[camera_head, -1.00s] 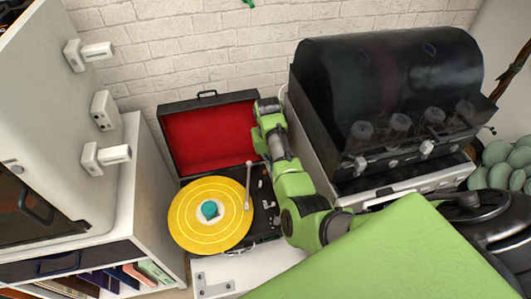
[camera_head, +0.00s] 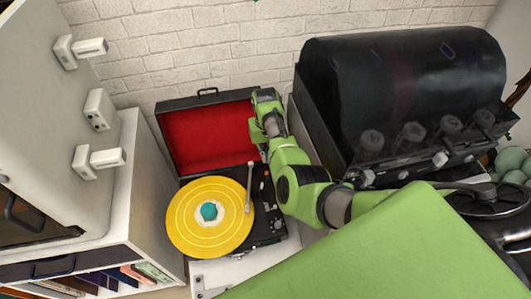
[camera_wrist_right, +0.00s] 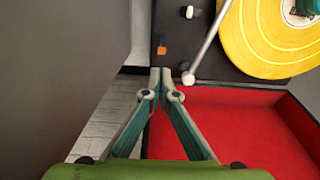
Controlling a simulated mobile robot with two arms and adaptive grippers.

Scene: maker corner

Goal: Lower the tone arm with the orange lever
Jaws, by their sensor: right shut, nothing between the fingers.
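An open black suitcase record player (camera_head: 262,232) with a red-lined lid (camera_head: 208,138) holds a yellow record (camera_head: 190,215). Its silver tone arm (camera_head: 249,190) lies beside the record's right edge and also shows in the right wrist view (camera_wrist_right: 208,46). The small orange lever (camera_wrist_right: 162,50) stands on the black deck, left of the tone arm in the wrist view. My right gripper (camera_wrist_right: 161,92) is shut and empty, its tips pointing toward the lever with a gap in the picture. In the head view my arm partly hides the gripper. My left gripper is out of view.
A large dark-hooded machine (camera_head: 400,95) stands close on the right of my right arm. A white cabinet (camera_head: 150,190) stands on the left. A white brick wall (camera_head: 200,60) is behind. The lid stands upright close to my gripper.

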